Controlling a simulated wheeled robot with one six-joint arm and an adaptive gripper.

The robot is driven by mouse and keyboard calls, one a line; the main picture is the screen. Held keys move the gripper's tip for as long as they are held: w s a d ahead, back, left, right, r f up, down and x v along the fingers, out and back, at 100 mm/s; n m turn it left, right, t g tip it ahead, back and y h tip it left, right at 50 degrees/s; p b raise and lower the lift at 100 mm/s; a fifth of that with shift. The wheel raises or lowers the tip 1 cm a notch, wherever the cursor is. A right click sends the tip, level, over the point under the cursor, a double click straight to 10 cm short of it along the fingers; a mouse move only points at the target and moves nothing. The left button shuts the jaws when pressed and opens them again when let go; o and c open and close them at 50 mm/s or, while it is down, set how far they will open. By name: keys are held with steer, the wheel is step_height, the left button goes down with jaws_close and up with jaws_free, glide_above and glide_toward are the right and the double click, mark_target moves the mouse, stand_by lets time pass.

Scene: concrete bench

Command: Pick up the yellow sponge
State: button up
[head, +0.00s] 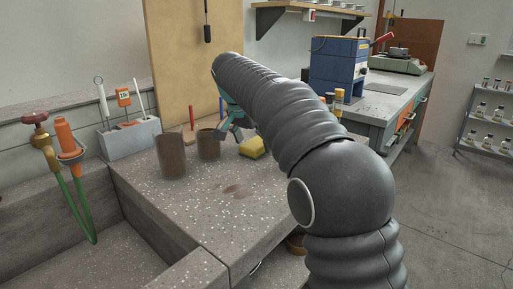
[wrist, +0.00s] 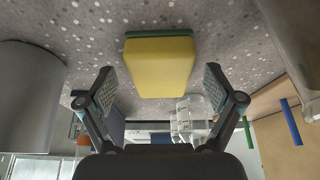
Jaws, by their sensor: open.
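The yellow sponge (head: 252,147) has a dark green layer on one side and lies on the speckled bench top, just right of two brown cups. In the wrist view the sponge (wrist: 160,66) is ahead of my gripper, between the lines of its two fingers. My gripper (wrist: 161,90) is open, with one finger on each side and nothing held. In the head view my gripper (head: 232,122) is beside the nearer-right cup and close to the sponge, partly hidden by my arm. I cannot tell whether a finger touches the sponge.
Two brown cups (head: 170,157) (head: 208,145) stand left of the sponge. A grey holder (head: 130,137) with tools stands further left, near a hose with an orange fitting (head: 66,138). A sink basin is at the front left. The bench front (head: 215,205) is mostly clear.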

mark_target(253, 144)
steer(key=shift+f, duration=0.1)
steer(key=c, duration=0.9)
steer(key=shift+c, duration=0.2)
step_height(253, 144, up, 10)
stand_by(0.4)
steer(key=shift+o, duration=0.3)
